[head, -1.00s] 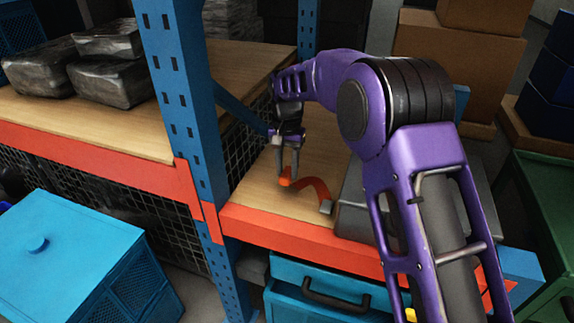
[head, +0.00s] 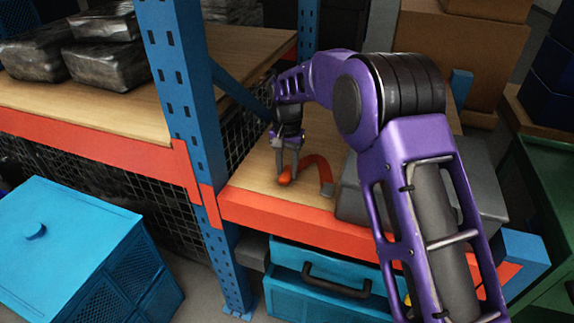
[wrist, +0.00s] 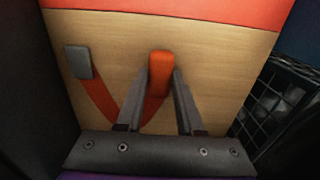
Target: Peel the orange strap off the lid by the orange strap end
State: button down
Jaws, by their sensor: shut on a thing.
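The orange strap (head: 317,163) rises in an arch over the wooden shelf board, between a thick orange end and a small grey block (head: 327,190). My gripper (head: 286,172) points down and is shut on the orange strap end (head: 284,180). In the wrist view the orange strap end (wrist: 160,68) sits between my two fingers (wrist: 160,85), and the strap (wrist: 97,97) bends away left to the grey block (wrist: 79,62). A grey case (head: 352,190) stands right of the block, partly behind my arm. I cannot make out a separate lid, or whether the block touches the case.
A blue upright (head: 180,110) and an orange beam (head: 275,212) edge the shelf. Black mesh (wrist: 275,105) stands close to my gripper. Wrapped packs (head: 100,60) lie on the left shelf.

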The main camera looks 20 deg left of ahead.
jog(key=shift+f, duration=0.15)
grip_release()
dwell(0.5)
notch_tip(320, 180, up, 9)
jog(key=p, duration=0.6)
jog(key=shift+f, duration=0.2)
dwell(0.3)
